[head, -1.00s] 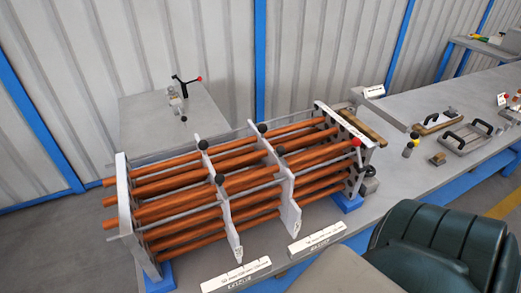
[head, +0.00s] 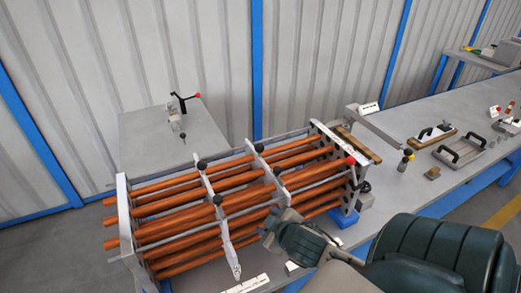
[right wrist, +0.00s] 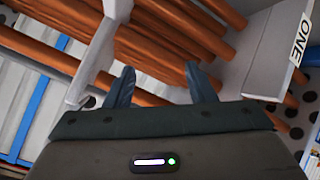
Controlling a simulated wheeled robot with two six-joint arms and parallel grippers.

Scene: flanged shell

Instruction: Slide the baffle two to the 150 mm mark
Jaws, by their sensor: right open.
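Two light grey baffle plates stand across the copper-coloured tubes (head: 165,205) in the head view. The left baffle (head: 221,232) shows down to its lower tip. The right baffle (head: 259,163) is partly hidden low down by my right gripper (head: 268,236). In the right wrist view a plate at the right (right wrist: 262,55) reads ONE, so the plate at the left (right wrist: 93,62) seems to be baffle two; its own label is not visible. My right gripper (right wrist: 158,85) is open, with tubes beyond its fingers and no plate between them. My left gripper is not in view.
A white marked scale strip (head: 247,284) lies on the bench below the left baffle; a second one is mostly hidden by my right gripper. End plates (head: 125,220) close the frame. Handled tools (head: 460,138) lie on the bench at the right.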

